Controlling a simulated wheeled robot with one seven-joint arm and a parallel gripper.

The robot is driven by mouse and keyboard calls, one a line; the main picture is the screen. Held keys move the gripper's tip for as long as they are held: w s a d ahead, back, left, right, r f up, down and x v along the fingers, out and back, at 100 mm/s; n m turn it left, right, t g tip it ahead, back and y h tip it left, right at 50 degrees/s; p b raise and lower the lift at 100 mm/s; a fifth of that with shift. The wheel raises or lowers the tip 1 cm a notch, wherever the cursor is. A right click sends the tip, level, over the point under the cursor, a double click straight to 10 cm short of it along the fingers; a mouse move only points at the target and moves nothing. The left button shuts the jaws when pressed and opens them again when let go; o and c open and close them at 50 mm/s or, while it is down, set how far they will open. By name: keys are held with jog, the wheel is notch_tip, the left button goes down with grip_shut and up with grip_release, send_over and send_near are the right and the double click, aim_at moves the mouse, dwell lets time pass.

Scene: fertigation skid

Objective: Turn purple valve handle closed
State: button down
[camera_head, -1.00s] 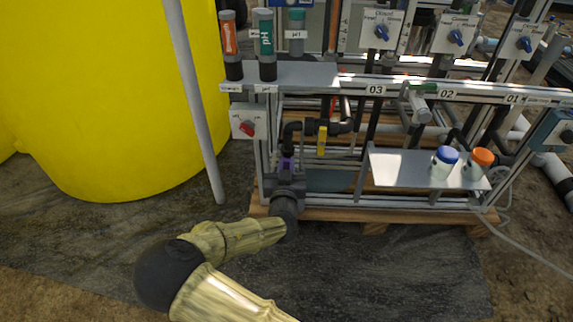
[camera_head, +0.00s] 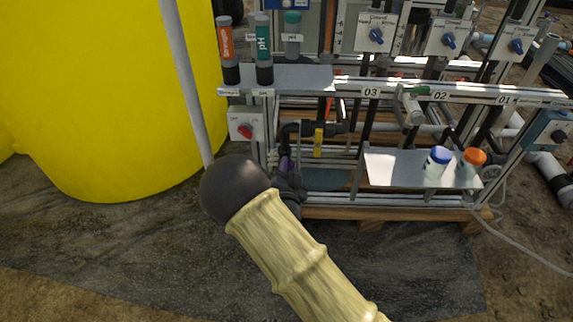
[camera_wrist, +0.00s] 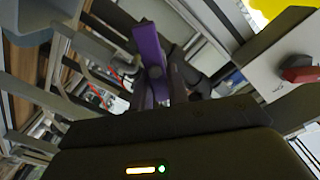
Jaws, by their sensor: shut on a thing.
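The purple valve handle (camera_wrist: 151,58) is a flat lever that runs up and down the middle of the wrist view, tilted a little. In the head view only a small purple part of it (camera_head: 285,164) shows, low on the left of the skid, under black pipework. My gripper (camera_wrist: 168,88) is shut on the purple handle, with its dark body filling the bottom of the wrist view. In the head view my gripper (camera_head: 289,186) is mostly hidden behind my own arm. The valve body and the exact finger contact are hard to make out.
A red knob on a grey box (camera_head: 245,130) is just above left; it also shows in the wrist view (camera_wrist: 300,70). A yellow valve handle (camera_head: 318,143) is close on the right. A grey pole (camera_head: 187,85) and yellow tank (camera_head: 95,100) stand left. A shelf (camera_head: 400,170) holds two bottles.

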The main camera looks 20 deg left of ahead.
jog(key=m, duration=0.2)
jog(key=m+b, duration=0.1)
jog(key=m, duration=0.1)
jog(key=f+m, duration=0.1)
jog(key=shift+w+d+m, duration=0.1)
jog(key=shift+d+m, duration=0.25)
jog(key=shift+m, duration=0.05)
jog(key=m+b, duration=0.1)
jog(key=m, duration=0.1)
jog(key=m+b, duration=0.1)
jog(key=m, duration=0.1)
jog(key=shift+f+m, duration=0.3)
jog(key=shift+f, duration=0.05)
jog(key=c, duration=1.4)
grip_release()
jog(key=shift+o, duration=0.2)
jog(key=p+v, duration=0.4)
jog(key=v, duration=1.3)
jog(key=shift+s+p, duration=0.25)
jog(key=shift+p, duration=0.05)
